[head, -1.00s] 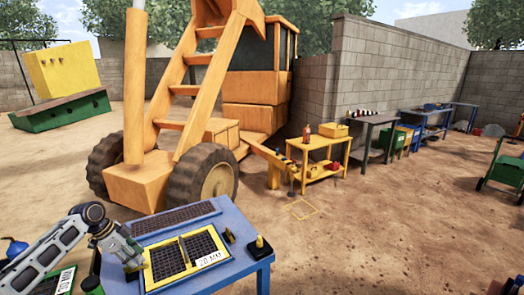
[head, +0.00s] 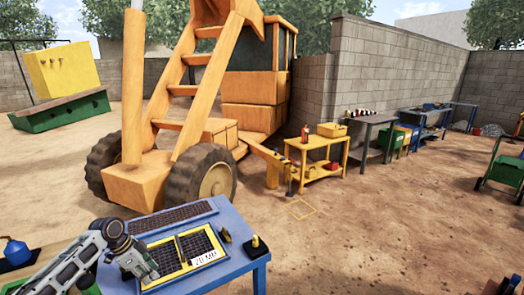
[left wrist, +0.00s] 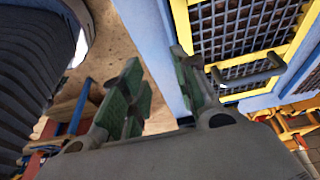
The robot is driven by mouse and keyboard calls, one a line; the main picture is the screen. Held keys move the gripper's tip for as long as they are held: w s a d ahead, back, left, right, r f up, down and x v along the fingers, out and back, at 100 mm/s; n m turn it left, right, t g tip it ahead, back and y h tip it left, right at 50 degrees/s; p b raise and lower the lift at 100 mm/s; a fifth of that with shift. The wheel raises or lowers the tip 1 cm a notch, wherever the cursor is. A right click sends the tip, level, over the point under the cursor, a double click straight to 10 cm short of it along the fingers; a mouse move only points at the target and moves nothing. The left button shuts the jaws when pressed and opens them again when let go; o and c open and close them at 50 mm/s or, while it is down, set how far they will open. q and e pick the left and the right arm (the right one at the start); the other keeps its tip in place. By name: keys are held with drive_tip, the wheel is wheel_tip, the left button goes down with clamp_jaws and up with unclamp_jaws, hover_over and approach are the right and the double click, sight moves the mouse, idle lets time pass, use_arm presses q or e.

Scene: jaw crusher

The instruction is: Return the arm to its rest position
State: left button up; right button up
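My left gripper (head: 147,268) is over the front left corner of the blue table, at the left edge of the yellow-framed screen. The screen (head: 205,258) has dark mesh, a yellow divider and a "20 MM" label. In the left wrist view, my green-padded fingers (left wrist: 160,88) stand apart with nothing between them. The screen's yellow frame (left wrist: 222,93) and a dark handle (left wrist: 250,75) lie beside the right finger in that view. My left arm is stretched forward from the lower left. My right gripper is not in view.
The blue table (head: 236,270) also carries a dark mesh strip (head: 172,217) and a small black-and-yellow piece (head: 255,246). A blue can (head: 15,251) stands at the left. A yellow workbench (head: 319,160) is beyond.

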use_arm(q)
drive_tip(key=s+d+f+n, duration=0.1)
drive_tip(key=s+d+f, duration=0.4)
drive_tip(key=s+d, duration=0.25)
drive_tip(key=s+d+f+n, duration=0.1)
drive_tip(key=s+d+f, duration=0.4)
drive_tip(key=d, duration=0.4)
drive_tip(key=shift+s+r+n+t+y, duration=0.65)
drive_tip(key=shift+s+r+n, duration=1.1)
drive_tip(key=shift+s, duration=2.2)
drive_tip(key=shift+s+r+n+t+y, duration=0.35)
drive_tip(key=shift+s+r+n+y, duration=0.7)
drive_tip(key=shift+s+n, duration=2.05)
drive_tip(key=s+f+m+g, duration=0.1)
drive_tip(key=s+f, duration=0.1)
drive_tip(key=f, duration=1.5)
drive_tip(key=s+f+m, duration=0.1)
drive_tip(key=s+f, duration=0.1)
drive_tip(key=f, duration=1.4)
drive_tip(key=s+a+f, duration=0.2)
drive_tip(key=s+f, duration=0.8)
drive_tip(key=s, duration=0.1)
drive_tip(key=s+a+f+g, duration=0.1)
drive_tip(key=s+a+f, duration=0.2)
drive_tip(key=s+f, duration=0.6)
drive_tip(key=shift+s+a+f, duration=0.3)
drive_tip(key=shift+s+f, duration=0.05)
drive_tip(key=shift+s, duration=0.55)
